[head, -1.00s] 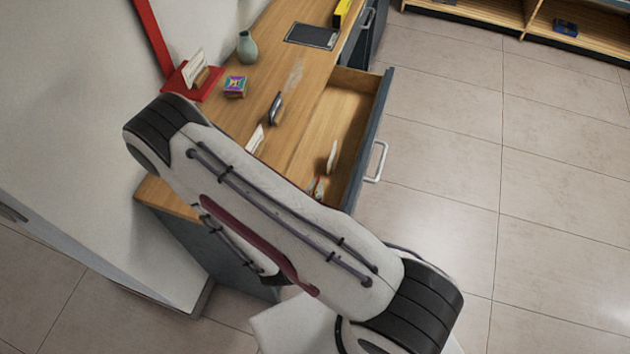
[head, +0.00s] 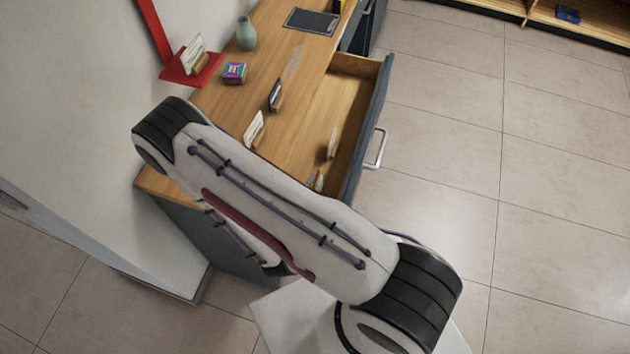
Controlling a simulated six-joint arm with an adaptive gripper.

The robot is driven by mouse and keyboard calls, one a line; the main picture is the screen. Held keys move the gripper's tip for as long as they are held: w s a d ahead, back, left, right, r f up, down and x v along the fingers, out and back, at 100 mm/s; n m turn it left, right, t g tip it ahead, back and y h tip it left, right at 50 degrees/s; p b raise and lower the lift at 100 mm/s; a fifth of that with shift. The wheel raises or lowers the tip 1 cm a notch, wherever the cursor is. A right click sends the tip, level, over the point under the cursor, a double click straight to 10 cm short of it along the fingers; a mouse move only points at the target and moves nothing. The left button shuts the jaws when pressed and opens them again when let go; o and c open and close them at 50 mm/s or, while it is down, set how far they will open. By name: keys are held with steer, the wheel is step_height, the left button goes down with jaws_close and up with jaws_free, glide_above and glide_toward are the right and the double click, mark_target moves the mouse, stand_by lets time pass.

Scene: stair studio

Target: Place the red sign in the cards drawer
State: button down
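An open drawer (head: 372,108) with a wooden inside and a dark front sticks out from the right side of the wooden counter. In it stands a small card in a wooden holder (head: 332,145). Nearer the arm a small red and white piece (head: 318,181) shows in the drawer, partly hidden by my arm; I cannot tell whether it is the red sign. My gripper is not in view, and the near end of the drawer is hidden by my arm.
A red shelf (head: 192,72) holds a white card. The floor right of the drawer is clear.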

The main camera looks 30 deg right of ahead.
steer(key=c, duration=2.3)
jaws_free()
steer(key=shift+r, duration=0.1)
steer(key=shift+v, duration=2)
